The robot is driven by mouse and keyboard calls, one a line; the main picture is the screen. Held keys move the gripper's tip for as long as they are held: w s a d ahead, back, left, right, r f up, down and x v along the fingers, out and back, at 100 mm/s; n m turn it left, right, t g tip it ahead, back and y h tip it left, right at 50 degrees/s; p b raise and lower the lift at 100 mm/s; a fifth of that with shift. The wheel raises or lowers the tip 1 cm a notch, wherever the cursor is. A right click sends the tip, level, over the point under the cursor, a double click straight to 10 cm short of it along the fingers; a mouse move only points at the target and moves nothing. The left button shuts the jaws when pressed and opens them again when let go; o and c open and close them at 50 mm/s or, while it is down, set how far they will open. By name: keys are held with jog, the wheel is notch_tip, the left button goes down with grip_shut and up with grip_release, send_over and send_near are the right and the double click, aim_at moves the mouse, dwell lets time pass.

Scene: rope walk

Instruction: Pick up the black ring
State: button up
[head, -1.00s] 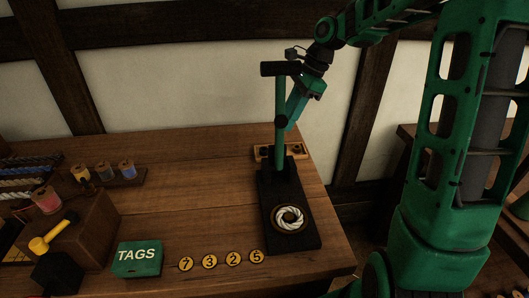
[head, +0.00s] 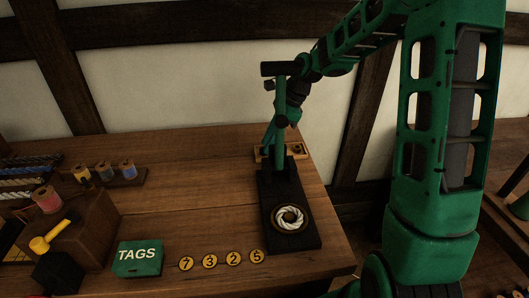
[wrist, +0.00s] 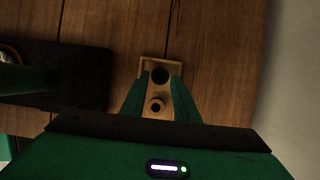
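The black ring (wrist: 160,75) lies in the far part of a small wooden tray (wrist: 146,70) in the wrist view. A brown ring (wrist: 156,104) lies in the same tray, nearer the camera. My gripper (wrist: 160,82) is open, pointing down over the tray. Its fingertips lie either side of the black ring's near edge in the picture; contact and exact height cannot be told. In the head view, my gripper (head: 268,146) is at the left end of the tray (head: 283,153), behind the post. The black ring is not clear there.
A dark stand (head: 308,222) with a green post (head: 281,120) and a white rope coil (head: 289,217) stands in front of the tray. A TAGS box (head: 137,259), several number discs (head: 210,261) and spools (head: 103,170) are further left. The table's middle is clear.

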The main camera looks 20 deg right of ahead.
jog(key=shift+x, duration=0.75)
jog(key=shift+c, duration=0.4)
jog(key=c, duration=0.6)
jog(key=shift+r, duration=0.1)
